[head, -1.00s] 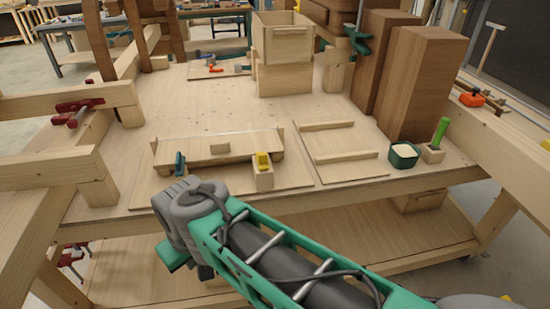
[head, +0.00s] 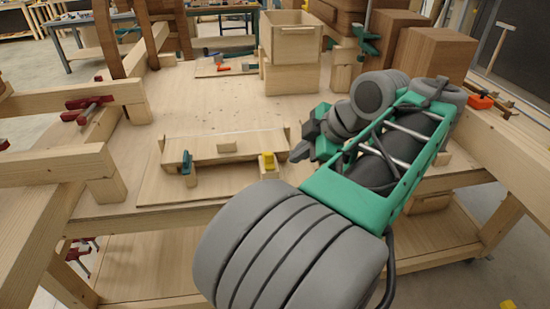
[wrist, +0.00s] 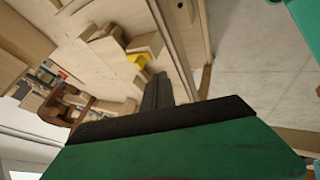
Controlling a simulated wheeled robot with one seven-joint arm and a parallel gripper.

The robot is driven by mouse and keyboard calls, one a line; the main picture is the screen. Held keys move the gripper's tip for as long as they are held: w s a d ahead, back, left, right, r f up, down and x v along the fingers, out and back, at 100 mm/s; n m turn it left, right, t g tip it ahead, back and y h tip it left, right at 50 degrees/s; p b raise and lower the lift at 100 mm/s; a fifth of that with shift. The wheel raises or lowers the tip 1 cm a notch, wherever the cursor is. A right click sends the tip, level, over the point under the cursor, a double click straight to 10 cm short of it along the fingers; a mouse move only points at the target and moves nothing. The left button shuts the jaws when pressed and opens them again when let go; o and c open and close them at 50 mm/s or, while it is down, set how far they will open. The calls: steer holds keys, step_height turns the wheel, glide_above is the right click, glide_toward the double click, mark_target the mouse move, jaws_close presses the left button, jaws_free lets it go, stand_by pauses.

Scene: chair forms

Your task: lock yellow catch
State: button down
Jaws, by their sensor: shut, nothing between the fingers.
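The yellow catch (head: 267,161) sits on a small wooden block at the right end of the wooden form on the bench. It also shows in the wrist view (wrist: 137,59), just left of the finger tips. My gripper (head: 299,153) is just right of the yellow catch in the head view, pointing left toward it, with a gap between them. In the wrist view its dark fingers (wrist: 157,90) are together and hold nothing. I cannot tell the catch's exact position from these views.
A teal catch (head: 186,164) is at the form's left end. A wooden bar with a small block (head: 227,147) lies between the catches. A wooden box (head: 289,40) stands behind. Red clamps (head: 88,108) are at the left. The bench behind the form is mostly clear.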

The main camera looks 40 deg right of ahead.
glide_toward(267, 165)
steer(key=x, duration=0.4)
steer(key=shift+s+a+f, duration=0.1)
steer(key=shift+a+f, duration=0.25)
steer(key=shift+w+d, duration=0.25)
steer(key=shift+w, duration=0.15)
steer(key=w+d, duration=0.2)
steer(key=w, duration=0.1)
steer(key=shift+f+b, duration=0.1)
steer(key=shift+b, duration=0.2)
steer(key=shift+s, duration=0.1)
